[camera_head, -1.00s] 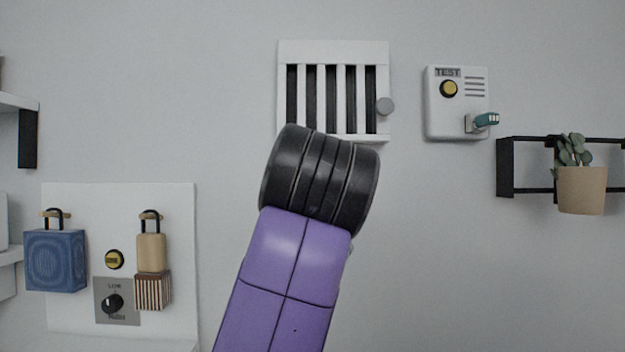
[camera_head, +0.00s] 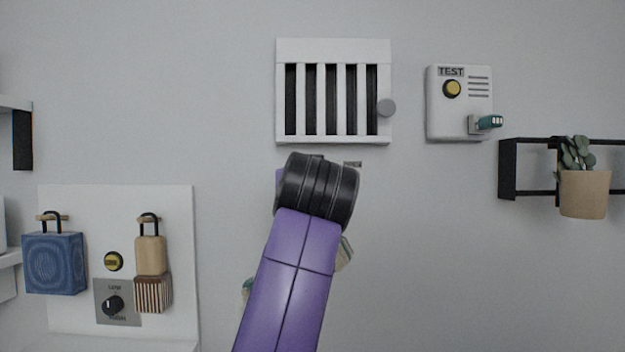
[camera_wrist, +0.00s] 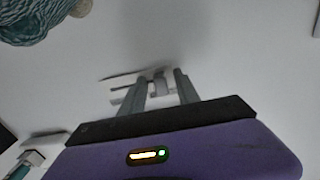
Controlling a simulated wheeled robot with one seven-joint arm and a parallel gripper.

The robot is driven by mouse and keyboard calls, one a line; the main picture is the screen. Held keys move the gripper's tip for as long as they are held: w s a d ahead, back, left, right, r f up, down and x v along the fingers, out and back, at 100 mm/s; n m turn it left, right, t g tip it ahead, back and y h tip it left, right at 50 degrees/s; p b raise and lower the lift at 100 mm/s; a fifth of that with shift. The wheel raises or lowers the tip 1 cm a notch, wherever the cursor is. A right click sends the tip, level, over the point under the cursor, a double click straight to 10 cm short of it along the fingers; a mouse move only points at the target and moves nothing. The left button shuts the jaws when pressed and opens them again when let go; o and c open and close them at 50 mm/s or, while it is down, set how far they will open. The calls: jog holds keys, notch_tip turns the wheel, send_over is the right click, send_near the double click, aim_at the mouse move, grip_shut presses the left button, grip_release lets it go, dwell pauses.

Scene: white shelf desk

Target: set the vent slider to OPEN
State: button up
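The white vent (camera_head: 333,140) is on the wall at upper middle in the head view, with dark gaps between its white slats. A round grey knob (camera_head: 386,107) sits at its right edge. A small label (camera_head: 352,164) below the vent is too small to read. My purple and black arm reaches up below the vent and hides my gripper in the head view. In the wrist view my gripper (camera_wrist: 160,88) shows two grey fingers apart, facing the pale wall. Small grey pieces show between and beside the fingertips; I cannot tell what they are or whether they touch.
A TEST box (camera_head: 459,105) with a teal lever (camera_head: 489,122) is right of the vent. A black shelf with a potted plant (camera_head: 584,192) is farther right. A teal patterned thing (camera_wrist: 35,20) shows in the wrist view.

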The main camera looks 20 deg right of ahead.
grip_shut()
dwell(1.3)
